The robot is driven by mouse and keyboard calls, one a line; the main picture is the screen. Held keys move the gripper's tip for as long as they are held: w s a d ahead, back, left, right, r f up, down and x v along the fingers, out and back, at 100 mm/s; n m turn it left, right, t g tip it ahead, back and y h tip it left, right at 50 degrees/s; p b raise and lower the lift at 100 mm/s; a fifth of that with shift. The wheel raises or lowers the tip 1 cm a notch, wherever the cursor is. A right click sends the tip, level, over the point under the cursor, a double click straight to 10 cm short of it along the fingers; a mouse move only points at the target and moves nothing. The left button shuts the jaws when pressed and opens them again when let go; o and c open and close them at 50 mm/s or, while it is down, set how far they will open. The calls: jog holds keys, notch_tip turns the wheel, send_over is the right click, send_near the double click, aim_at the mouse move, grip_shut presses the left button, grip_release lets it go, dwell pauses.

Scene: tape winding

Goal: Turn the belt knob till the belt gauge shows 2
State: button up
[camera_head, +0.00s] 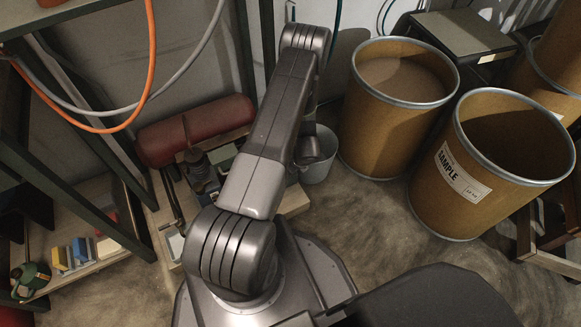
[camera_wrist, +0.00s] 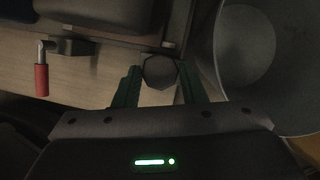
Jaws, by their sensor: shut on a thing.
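In the wrist view a dark, faceted knob (camera_wrist: 159,72), which looks like the belt knob, sits between the two green fingers of my gripper (camera_wrist: 158,88). The fingers are closed on its two sides. The knob lies at the edge of a dark machine housing (camera_wrist: 110,18) above a pale wooden board. The belt gauge cannot be made out in either view. In the head view my arm covers the gripper and the knob.
A crank with a red handle (camera_wrist: 41,78) is left of the knob. A grey bucket (camera_wrist: 228,60) stands close on the right; it also shows in the head view (camera_head: 318,168). Fibre drums (camera_head: 385,130) stand further right, and a red tank (camera_head: 205,128) lies behind.

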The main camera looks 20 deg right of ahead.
jog(key=shift+w+d+n+y+b, duration=0.1)
jog(key=shift+n+y+b, duration=0.45)
jog(key=shift+n, duration=1.05)
jog(key=shift+g, duration=0.4)
jog(key=o, duration=1)
jog(key=p+v, duration=0.4)
jog(key=v, duration=0.9)
jog(key=shift+s+d+r, duration=0.1)
jog(key=shift+s+r, duration=0.1)
jog(key=shift+r, duration=0.15)
